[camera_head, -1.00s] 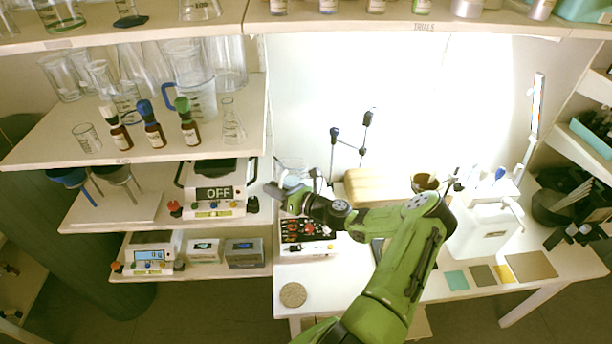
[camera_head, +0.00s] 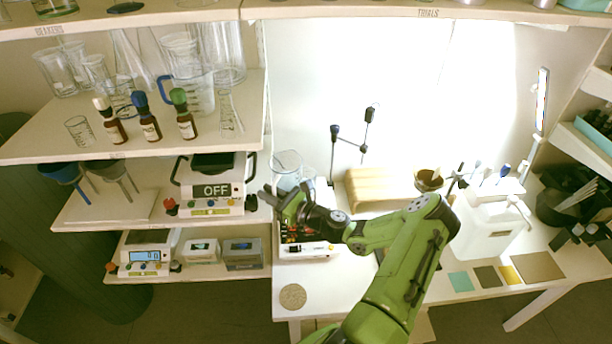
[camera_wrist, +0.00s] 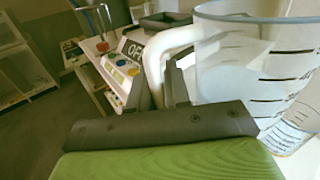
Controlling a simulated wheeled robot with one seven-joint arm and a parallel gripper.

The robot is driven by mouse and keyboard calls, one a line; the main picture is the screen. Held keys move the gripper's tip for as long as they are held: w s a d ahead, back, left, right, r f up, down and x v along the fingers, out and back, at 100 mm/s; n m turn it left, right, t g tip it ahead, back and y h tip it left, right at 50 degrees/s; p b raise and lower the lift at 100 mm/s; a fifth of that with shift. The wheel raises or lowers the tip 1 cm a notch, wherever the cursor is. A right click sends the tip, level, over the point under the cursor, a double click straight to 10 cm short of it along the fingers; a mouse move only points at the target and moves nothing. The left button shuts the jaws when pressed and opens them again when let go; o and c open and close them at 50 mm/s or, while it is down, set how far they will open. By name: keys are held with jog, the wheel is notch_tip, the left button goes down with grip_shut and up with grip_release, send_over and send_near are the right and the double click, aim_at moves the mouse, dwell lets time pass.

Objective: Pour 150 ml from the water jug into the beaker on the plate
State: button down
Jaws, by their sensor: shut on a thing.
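The water jug (camera_wrist: 235,60) is a clear measuring jug with dark graduation marks, a blue-grey rim and a pale handle. My gripper (camera_wrist: 163,95) is shut on its handle in the wrist view, and the jug looks roughly upright. In the head view the jug (camera_head: 287,163) shows just above my gripper (camera_head: 276,196), in front of the bright back panel. A clear vessel with dark marks (camera_wrist: 302,122) shows low behind the jug in the wrist view, partly hidden; it may be the beaker. A white device with a dark top (camera_head: 305,249) stands under my gripper, partly covered by it.
A shelf hot plate (camera_head: 211,190) reading OFF stands close left of my gripper. Dropper bottles (camera_head: 150,122) and glassware fill the shelf above. A wooden block (camera_head: 382,188) and a thin stand (camera_head: 350,145) are behind. The table front holds a round cork mat (camera_head: 293,297).

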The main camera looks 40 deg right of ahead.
jog(key=s+a+r+p, duration=0.2)
jog(key=a+r+p, duration=0.1)
jog(key=a+r, duration=0.1)
jog(key=shift+a+r, duration=0.25)
jog(key=shift+r, duration=0.3)
jog(key=shift+f, duration=0.1)
